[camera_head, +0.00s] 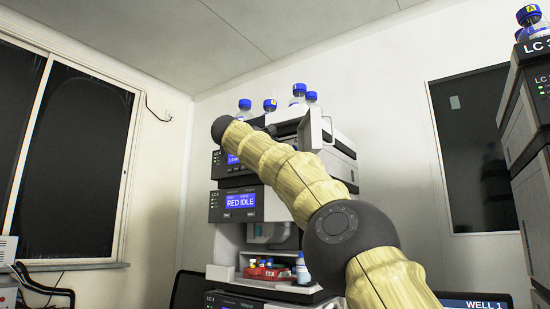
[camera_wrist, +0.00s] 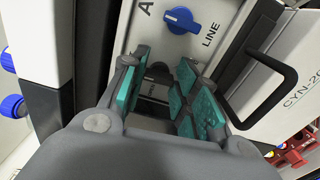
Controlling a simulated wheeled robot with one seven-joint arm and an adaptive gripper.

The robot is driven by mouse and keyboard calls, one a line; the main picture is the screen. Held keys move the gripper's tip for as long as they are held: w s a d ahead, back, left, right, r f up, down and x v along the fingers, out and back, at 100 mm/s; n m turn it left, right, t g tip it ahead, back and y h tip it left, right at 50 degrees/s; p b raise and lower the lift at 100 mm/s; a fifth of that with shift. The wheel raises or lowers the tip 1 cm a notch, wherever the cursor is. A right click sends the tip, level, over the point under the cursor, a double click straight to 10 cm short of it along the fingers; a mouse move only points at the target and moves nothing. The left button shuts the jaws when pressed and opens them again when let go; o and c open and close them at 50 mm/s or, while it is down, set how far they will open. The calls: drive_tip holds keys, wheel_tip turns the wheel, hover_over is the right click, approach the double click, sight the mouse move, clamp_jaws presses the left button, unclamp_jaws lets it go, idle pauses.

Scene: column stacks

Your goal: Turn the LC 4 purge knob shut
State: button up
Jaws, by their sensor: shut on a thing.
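In the wrist view, my gripper (camera_wrist: 162,70) has its teal-padded fingers closed around a small dark knob (camera_wrist: 158,73) on the front of a module. The knob is mostly hidden between the fingertips, and its turn position cannot be read. A blue knob (camera_wrist: 180,19) with a pointer, near the words "A" and "LINE", sits just beyond the fingertips, apart from them. In the head view, the LC 4 stack (camera_head: 240,201) shows a "RED IDLE" screen. My arm crosses in front of its top module (camera_head: 232,158) and hides the gripper and knob.
A black handle (camera_wrist: 282,62) stands out right of the gripper in the wrist view. Blue-capped bottles (camera_head: 299,91) stand on top of the stack. A tray with red items (camera_head: 268,272) sits lower. Another stack (camera_head: 530,115) stands at the right.

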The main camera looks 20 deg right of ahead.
drive_tip(key=shift+f+m, duration=0.2)
drive_tip(key=shift+m, duration=0.2)
drive_tip(key=o, duration=0.7)
drive_tip(key=shift+o, duration=0.2)
drive_tip(key=shift+r, duration=0.15)
drive_tip(key=shift+s+a, duration=0.1)
drive_tip(key=v, duration=1.1)
drive_tip(key=shift+s+a, duration=0.2)
drive_tip(key=shift+a, duration=0.1)
drive_tip(key=shift+a+f, duration=0.1)
drive_tip(key=shift+f, duration=0.1)
